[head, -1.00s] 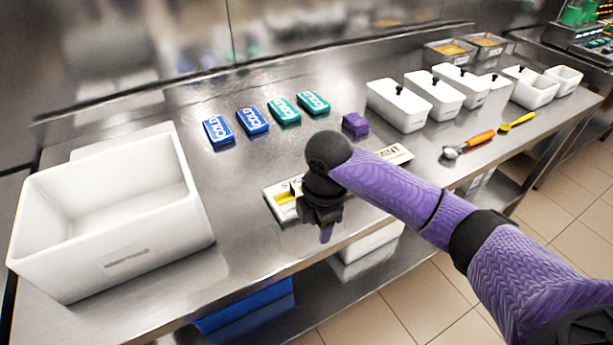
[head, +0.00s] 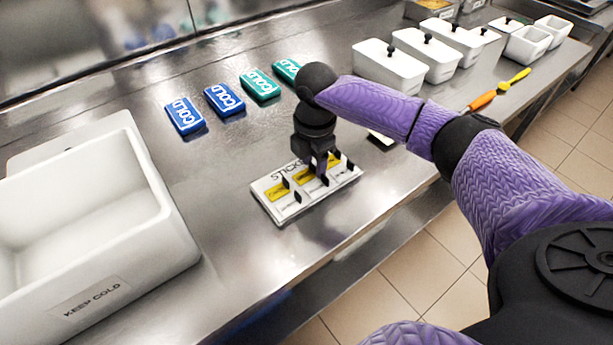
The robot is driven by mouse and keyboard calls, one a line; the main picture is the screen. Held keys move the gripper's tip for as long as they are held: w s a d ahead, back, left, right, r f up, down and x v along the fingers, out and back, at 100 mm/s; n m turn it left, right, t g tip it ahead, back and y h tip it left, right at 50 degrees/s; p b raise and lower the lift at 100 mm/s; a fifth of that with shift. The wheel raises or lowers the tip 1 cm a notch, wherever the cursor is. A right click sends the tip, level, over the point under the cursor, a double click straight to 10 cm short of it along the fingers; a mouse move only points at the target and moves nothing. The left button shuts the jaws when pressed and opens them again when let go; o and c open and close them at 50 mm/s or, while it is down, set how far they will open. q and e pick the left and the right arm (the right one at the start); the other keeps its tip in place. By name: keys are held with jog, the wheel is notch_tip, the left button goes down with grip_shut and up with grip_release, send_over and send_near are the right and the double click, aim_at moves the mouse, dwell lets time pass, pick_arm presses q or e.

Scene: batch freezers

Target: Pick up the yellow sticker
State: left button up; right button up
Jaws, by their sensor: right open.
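A white sticker holder (head: 270,206) marked "STICK…" lies on the steel counter, at the middle of the head view. Yellow stickers show in its slots: one at the left (head: 277,192), one in the middle (head: 304,190) and part of one at the right (head: 334,160). Small black upright pieces stand along the holder. My right gripper (head: 319,174) is open and points down over the holder, at its middle sticker. Its fingers cover part of the lettering and of the stickers. I cannot tell whether a finger touches a sticker. My left gripper is not in view.
A white bin (head: 88,295) labelled "KEEP COLD" stands at the left. Blue (head: 185,116) and green (head: 260,86) cold packs lie behind the holder. Lidded white containers (head: 388,66) and an orange-handled tool (head: 482,100) are at the right. The counter between bin and holder is clear.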

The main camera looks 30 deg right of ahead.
grip_shut()
notch_tip(320, 180, up, 11)
jog(key=p, duration=0.5)
notch_tip(320, 180, up, 5)
jog(key=p, duration=0.8)
send_over(313, 164)
pick_arm(q)
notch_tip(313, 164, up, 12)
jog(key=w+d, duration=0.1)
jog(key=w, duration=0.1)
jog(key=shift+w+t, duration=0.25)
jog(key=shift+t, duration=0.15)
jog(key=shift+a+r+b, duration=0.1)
jog(key=shift+b, duration=0.2)
